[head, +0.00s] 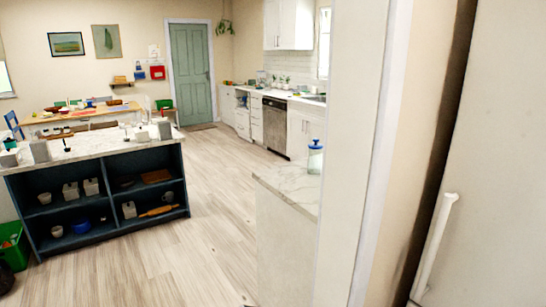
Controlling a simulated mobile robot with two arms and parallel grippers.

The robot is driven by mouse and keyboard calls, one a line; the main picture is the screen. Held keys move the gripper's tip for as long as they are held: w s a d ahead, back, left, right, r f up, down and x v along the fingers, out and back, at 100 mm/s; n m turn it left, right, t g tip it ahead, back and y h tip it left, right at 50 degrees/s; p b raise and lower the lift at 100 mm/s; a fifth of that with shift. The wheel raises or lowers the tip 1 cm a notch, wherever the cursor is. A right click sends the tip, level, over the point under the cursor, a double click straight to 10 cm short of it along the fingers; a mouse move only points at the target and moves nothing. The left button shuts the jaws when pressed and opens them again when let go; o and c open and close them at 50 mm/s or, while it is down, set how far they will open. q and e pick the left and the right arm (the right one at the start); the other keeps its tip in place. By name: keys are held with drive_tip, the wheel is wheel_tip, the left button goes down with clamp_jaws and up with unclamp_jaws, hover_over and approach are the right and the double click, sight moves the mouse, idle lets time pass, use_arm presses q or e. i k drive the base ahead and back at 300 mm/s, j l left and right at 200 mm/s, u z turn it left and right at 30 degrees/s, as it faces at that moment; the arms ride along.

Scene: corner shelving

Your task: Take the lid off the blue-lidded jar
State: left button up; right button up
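The blue-lidded jar (315,159) stands upright on the pale marble-look counter (289,193), right of the middle of the head view. Its body looks clear or pale. Its blue lid (315,145) is on top and has a small knob. The jar is close to the white wall edge on its right, which may hide a little of it. Neither of my grippers shows in the head view.
A white wall end (353,150) and a large pale door with a white handle (434,245) fill the right side. A dark blue island with open shelves (100,218) stands at the left. The wooden floor (205,215) between island and counter is clear.

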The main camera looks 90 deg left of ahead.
sight(315, 145)
drive_tip(key=u, duration=2.5)
drive_tip(key=i+j+z, duration=0.1)
drive_tip(key=z, duration=0.7)
drive_tip(key=i+j+z, duration=0.2)
drive_tip(key=j+z, duration=0.15)
drive_tip(key=i+j+z, duration=0.1)
drive_tip(key=j+z, duration=0.2)
drive_tip(key=j, duration=0.25)
drive_tip(key=j+z, duration=0.35)
drive_tip(key=i+j, duration=0.05)
drive_tip(key=j, duration=0.05)
